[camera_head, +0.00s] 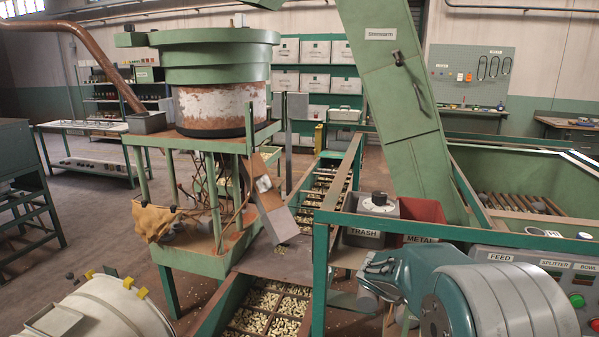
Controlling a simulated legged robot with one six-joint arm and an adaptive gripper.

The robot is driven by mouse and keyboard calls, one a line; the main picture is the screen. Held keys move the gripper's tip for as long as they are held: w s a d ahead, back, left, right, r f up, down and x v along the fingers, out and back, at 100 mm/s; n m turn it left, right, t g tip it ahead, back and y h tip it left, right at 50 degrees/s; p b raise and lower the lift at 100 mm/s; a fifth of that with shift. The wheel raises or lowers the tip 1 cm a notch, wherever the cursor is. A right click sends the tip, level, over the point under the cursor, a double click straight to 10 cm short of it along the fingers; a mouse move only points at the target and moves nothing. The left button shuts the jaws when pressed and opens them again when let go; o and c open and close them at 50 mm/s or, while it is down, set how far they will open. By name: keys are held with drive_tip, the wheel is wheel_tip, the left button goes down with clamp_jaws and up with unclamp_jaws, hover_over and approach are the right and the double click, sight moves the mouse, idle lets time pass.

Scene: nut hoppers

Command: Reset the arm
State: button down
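My arm shows at the lower right as large teal and pale grey rounded parts in front of the control panel. What looks like my gripper (374,283) is at the left end of these parts, small and partly covered by them. I cannot make out its two fingers or whether it is open or shut. I see nothing clearly held in it.
A green frame with a TRASH bin (371,219) and a red METAL bin (421,217) stands close behind my arm. The control panel (541,266) is at the right. A conveyor with nuts (268,308) runs below. A hopper (212,85) stands left; open floor lies beyond.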

drive_tip(key=s+a+r+m+y, duration=0.2)
drive_tip(key=s+a+r, duration=0.1)
drive_tip(key=s, duration=0.7)
drive_tip(key=s+a+r+m+y, duration=0.2)
drive_tip(key=s+a+r, duration=0.2)
drive_tip(key=s, duration=0.7)
drive_tip(key=s+a+r+m+t+y, duration=0.1)
drive_tip(key=s+a+r+y, duration=0.2)
drive_tip(key=s, duration=0.8)
drive_tip(key=shift+a+r+m, duration=0.4)
drive_tip(key=shift+a+r, duration=0.15)
drive_tip(key=shift+r, duration=0.15)
drive_tip(key=shift+w+d, duration=0.1)
drive_tip(key=shift+d, duration=0.05)
